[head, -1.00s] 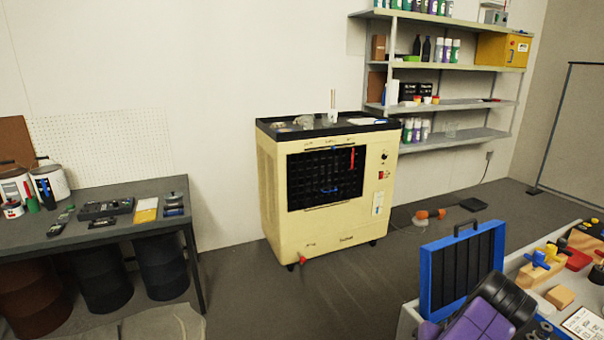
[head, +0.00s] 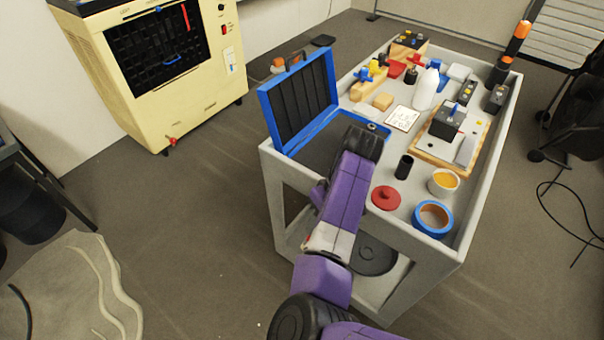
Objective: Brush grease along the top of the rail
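A small white tub (head: 443,190) with yellow contents stands open on the grey cart (head: 268,165); the contents look like grease. A wooden-edged board (head: 437,160) behind it carries a black block (head: 446,124) with a blue knob and a pale upright piece (head: 467,150). I cannot tell whether either is part of the rail. I cannot pick out a brush for certain. My purple arm reaches over the near left of the cart; its black end is by the blue case. My gripper's fingers are not visible.
An open blue case (head: 298,100) stands at the cart's left. A red disc (head: 386,197), a blue-rimmed ring (head: 433,219), a black cylinder (head: 404,167) and a white bottle (head: 426,88) crowd the top. The cart has raised rims. Floor left of it is mostly clear.

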